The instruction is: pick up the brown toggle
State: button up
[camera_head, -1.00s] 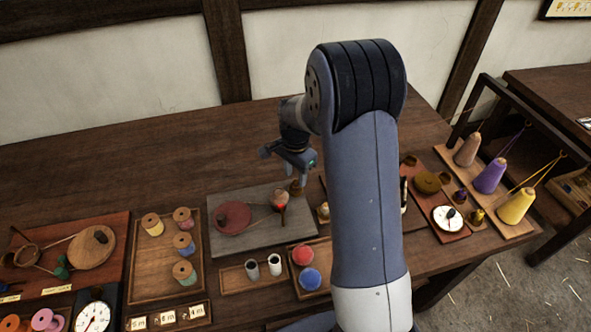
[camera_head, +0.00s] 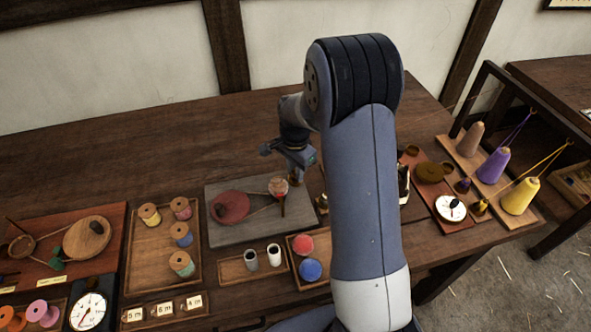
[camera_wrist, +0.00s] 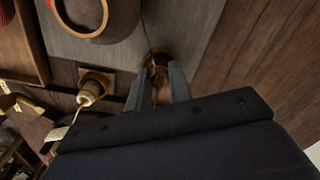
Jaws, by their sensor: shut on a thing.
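The brown toggle (camera_wrist: 157,58) is a small, dark brown, glossy piece between the fingertips of my gripper (camera_wrist: 160,74) in the wrist view. My gripper is shut on it. In the head view my gripper (camera_head: 297,172) points down at the back right corner of the grey board, and the toggle (camera_head: 296,181) shows just under the fingers. I cannot tell whether the toggle still touches the board.
The grey board (camera_head: 245,234) carries a dark red disc (camera_head: 232,206) and a small wooden whorl (camera_head: 278,186) close left of my gripper. A tray of thread spools (camera_head: 140,270) lies left. Cones of yarn (camera_head: 495,165) stand right. The table behind is clear.

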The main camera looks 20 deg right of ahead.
jog(key=shift+r+p, duration=2.85)
jog(key=shift+r, duration=1.2)
